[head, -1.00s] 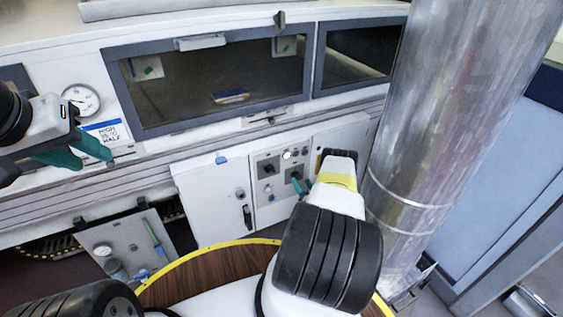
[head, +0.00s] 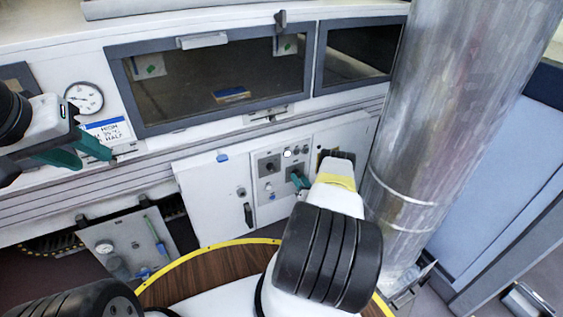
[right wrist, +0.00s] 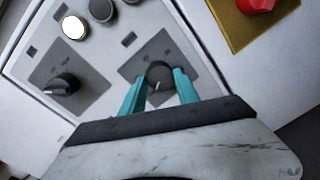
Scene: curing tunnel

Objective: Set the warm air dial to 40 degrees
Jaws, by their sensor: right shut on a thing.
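The control panel (head: 262,193) sits on the white cabinet below the tunnel windows. In the right wrist view a black dial (right wrist: 159,76) with a white pointer mark stands on a grey plate, between the teal fingers of my right gripper (right wrist: 159,88). These fingers are shut on the dial; its scale is too small to read. A second black dial (right wrist: 63,85) is on another grey plate to the left. In the head view my right gripper (head: 301,180) is at the panel, partly hidden by my arm. My left gripper (head: 82,152) hangs empty before the tunnel front, its teal fingers apart.
A lit round white lamp (right wrist: 74,28) and grey buttons (right wrist: 102,9) are above the dials. A red knob (right wrist: 258,4) on a yellow plate is at upper right. A large metal duct (head: 425,120) stands right of the panel. A round gauge (head: 84,98) is at left.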

